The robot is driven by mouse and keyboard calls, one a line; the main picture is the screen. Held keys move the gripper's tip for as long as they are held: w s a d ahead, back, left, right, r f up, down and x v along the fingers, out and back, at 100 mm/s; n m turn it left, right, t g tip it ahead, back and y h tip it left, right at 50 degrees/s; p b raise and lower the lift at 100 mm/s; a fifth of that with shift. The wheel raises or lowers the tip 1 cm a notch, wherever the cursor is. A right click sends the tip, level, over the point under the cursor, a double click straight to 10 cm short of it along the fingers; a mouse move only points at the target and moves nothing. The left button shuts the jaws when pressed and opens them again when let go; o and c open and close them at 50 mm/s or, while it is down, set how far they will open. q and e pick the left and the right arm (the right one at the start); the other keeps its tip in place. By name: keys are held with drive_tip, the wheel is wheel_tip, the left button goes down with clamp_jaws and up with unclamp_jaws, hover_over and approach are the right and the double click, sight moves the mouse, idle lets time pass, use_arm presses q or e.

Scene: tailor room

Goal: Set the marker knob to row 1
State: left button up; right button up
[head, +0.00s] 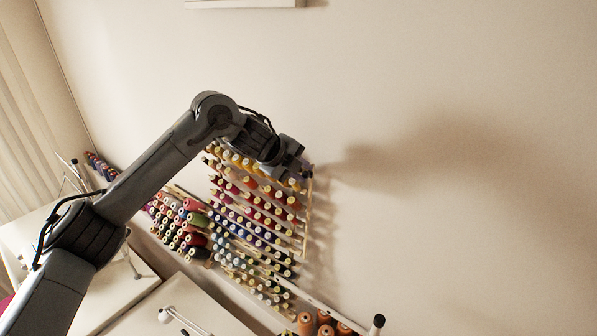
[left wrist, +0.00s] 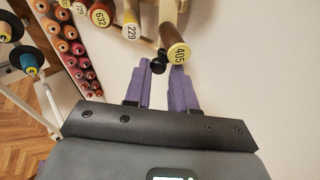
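The marker knob (left wrist: 158,65) is a small black ball by the wooden edge of the thread rack in the left wrist view. In the head view my left gripper (head: 303,171) is at the upper right corner of the thread rack (head: 306,222); the knob is hidden or too small to make out there. My right gripper is in neither view.
Spools on pegs crowd close to the fingers; a spool marked 405 (left wrist: 179,53) is just right of the knob, and one marked 229 (left wrist: 132,27) is to the left. Bare wall (head: 450,90) lies right of the rack. A white table (head: 165,295) stands below.

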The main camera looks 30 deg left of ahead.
use_arm(q)
drive_tip(key=o, duration=0.3)
drive_tip(key=shift+r, duration=0.1)
drive_tip(key=shift+o, duration=0.2)
drive_tip(key=shift+s+a+r+b, duration=0.15)
drive_tip(key=shift+s+r+b, duration=0.15)
drive_tip(key=b+v, duration=0.1)
drive_tip(key=v, duration=0.9)
